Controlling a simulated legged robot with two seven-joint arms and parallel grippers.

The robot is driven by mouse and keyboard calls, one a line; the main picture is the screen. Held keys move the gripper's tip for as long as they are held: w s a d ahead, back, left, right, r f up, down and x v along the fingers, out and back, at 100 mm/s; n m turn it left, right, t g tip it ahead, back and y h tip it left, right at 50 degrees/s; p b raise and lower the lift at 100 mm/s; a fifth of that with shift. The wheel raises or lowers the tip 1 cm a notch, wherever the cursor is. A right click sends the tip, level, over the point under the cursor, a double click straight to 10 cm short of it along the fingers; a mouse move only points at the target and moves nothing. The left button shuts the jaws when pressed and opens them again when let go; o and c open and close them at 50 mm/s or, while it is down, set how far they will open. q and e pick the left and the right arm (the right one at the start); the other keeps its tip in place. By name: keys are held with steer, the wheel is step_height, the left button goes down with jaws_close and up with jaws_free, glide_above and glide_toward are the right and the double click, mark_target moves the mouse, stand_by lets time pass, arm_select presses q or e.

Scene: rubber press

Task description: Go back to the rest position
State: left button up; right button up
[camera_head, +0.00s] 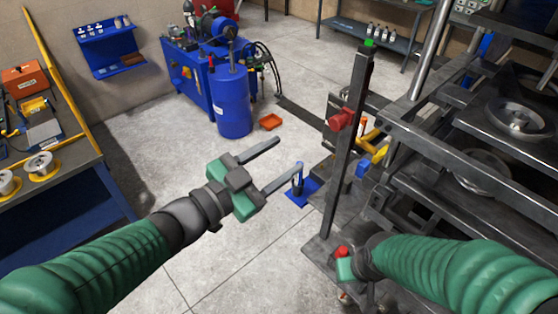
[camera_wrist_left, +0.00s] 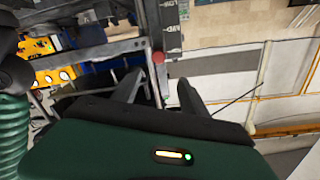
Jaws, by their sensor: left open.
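My left gripper (camera_head: 272,163) is open and empty in the middle of the head view, above the grey floor. Its two long grey fingers point up and to the right, well apart. In the left wrist view the same two fingers (camera_wrist_left: 163,97) stand apart with nothing between them. My right arm comes in from the lower right in the head view and ends at the front post of the press. The fingers of my right gripper do not show clearly there; its end is hidden or very small.
The black press (camera_head: 478,130) fills the right side, with an upright post (camera_head: 347,150) and red button (camera_head: 341,119). A blue barrel (camera_head: 232,102) stands at the back. A workbench (camera_head: 70,190) is at left.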

arm_select(q)
steer(key=shift+w+d, duration=0.1)
steer(key=shift+d, duration=0.05)
steer(key=w+a+f+n+y+b, duration=0.1)
steer(key=a+f+n+y+b, duration=0.4)
steer(key=a+f, duration=0.6)
steer(key=w+a+f+n+y+b, duration=0.1)
steer(key=a+f+n+y+b, duration=0.35)
steer(key=f, duration=1.05)
steer(key=s+a+f+n+g+y+b, duration=0.1)
steer(key=s+a+f+n+g+y, duration=0.1)
steer(key=s+a+f+g, duration=0.2)
steer(key=s+a+f+n+g+y, duration=0.2)
steer(key=s+a+f+n+g, duration=0.1)
steer(key=s+f, duration=0.7)
steer(key=shift+s+a+g+y+b, duration=0.3)
steer(key=shift+a+g+y+b, duration=0.1)
steer(key=shift+g, duration=0.3)
steer(key=shift+d, duration=0.1)
steer(key=shift+c, duration=0.4)
